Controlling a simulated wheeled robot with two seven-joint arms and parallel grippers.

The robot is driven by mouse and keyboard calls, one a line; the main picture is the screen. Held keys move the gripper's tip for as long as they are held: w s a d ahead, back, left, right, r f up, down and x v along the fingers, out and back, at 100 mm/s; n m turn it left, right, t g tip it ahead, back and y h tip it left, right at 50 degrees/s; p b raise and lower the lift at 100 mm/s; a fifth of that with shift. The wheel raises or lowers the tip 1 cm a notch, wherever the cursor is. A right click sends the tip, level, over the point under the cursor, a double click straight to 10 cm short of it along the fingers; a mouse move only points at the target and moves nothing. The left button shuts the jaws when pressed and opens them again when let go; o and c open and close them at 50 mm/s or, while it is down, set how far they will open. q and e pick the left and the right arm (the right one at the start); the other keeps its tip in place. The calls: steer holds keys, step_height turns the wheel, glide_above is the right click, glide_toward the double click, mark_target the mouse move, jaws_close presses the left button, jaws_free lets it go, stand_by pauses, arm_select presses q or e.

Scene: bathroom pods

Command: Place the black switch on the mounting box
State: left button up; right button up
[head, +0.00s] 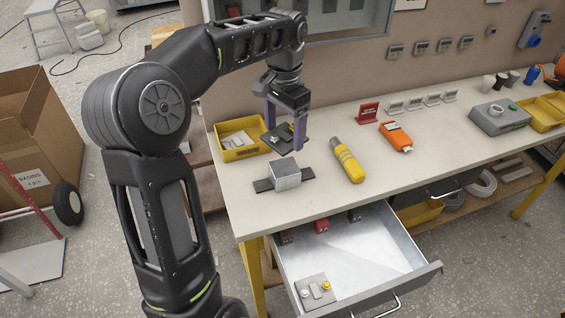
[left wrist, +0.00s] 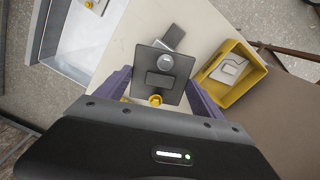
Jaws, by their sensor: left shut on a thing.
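My left gripper (head: 284,131) is shut on the black switch (head: 275,138), a dark square plate, and holds it above the workbench. In the left wrist view, the black switch (left wrist: 150,66) sits between the purple fingers, with a grey round knob and a yellow knob on its face. The mounting box (head: 286,176), a grey metal block on a dark strip, stands on the bench nearer the front edge. The switch is apart from it, behind and above it. In the left wrist view, the switch hides most of the mounting box. My right gripper is not in view.
A yellow bin (head: 226,154) holding pale plates stands left of the switch. A yellow-and-grey tool (head: 346,160) and an orange meter (head: 397,137) lie to the right. Below the bench front, a drawer (head: 407,278) is open, with a grey switch plate (head: 315,289) inside.

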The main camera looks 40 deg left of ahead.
arm_select(q)
glide_above(284, 167)
steer(key=shift+f, duration=2.8)
steer(key=shift+p, duration=0.3)
steer(key=shift+f, duration=1.85)
steer(key=shift+f, duration=0.15)
steer(key=o, duration=1.4)
step_height(284, 167, up, 12)
steer(key=shift+r, duration=0.15)
